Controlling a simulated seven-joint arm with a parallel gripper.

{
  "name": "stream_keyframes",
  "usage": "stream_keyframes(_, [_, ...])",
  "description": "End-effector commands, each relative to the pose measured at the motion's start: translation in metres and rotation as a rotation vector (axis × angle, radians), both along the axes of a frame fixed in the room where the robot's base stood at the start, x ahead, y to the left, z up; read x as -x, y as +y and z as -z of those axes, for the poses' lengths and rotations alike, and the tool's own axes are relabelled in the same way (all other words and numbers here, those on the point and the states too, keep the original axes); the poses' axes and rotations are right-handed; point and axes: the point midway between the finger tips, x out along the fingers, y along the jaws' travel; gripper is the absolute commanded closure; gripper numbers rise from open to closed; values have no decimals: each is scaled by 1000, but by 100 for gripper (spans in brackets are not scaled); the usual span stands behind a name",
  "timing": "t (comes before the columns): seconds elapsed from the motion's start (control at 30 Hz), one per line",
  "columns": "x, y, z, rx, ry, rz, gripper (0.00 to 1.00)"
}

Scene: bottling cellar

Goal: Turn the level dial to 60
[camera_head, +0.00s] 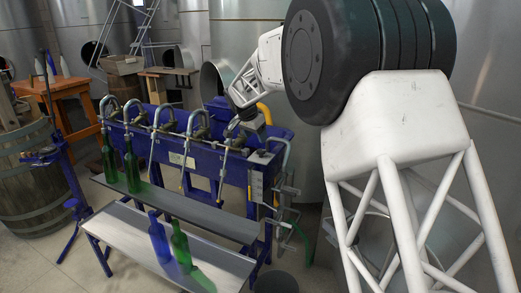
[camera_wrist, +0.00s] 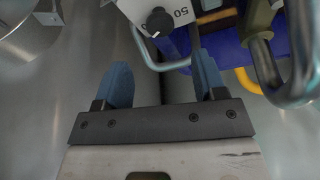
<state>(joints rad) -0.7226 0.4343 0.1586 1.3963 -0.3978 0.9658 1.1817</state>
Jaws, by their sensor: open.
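The level dial shows in the wrist view as a black knob (camera_wrist: 158,20) on a white plate (camera_wrist: 180,7) at the top edge. The number 50 is printed on the plate, right of the knob. Other marks are cut off by the frame, and I cannot tell the dial's setting. My gripper (camera_wrist: 161,70) is open, with its two blue fingers apart and nothing between them. The knob lies beyond the fingertips, apart from them.
A bent metal pipe (camera_wrist: 265,70) is close on the right in the wrist view. Green bottles (camera_head: 131,168) stand under the left spouts; a blue bottle (camera_head: 159,240) and a green bottle (camera_head: 180,245) stand on the front shelf (camera_head: 125,225). Steel tanks (camera_head: 245,40) stand behind.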

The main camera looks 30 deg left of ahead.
Motion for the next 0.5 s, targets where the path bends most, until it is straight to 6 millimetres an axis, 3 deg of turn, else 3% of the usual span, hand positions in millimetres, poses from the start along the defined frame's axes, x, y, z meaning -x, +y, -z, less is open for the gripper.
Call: stream_keyframes(0.5, [-2,0,5,1,0,0,36])
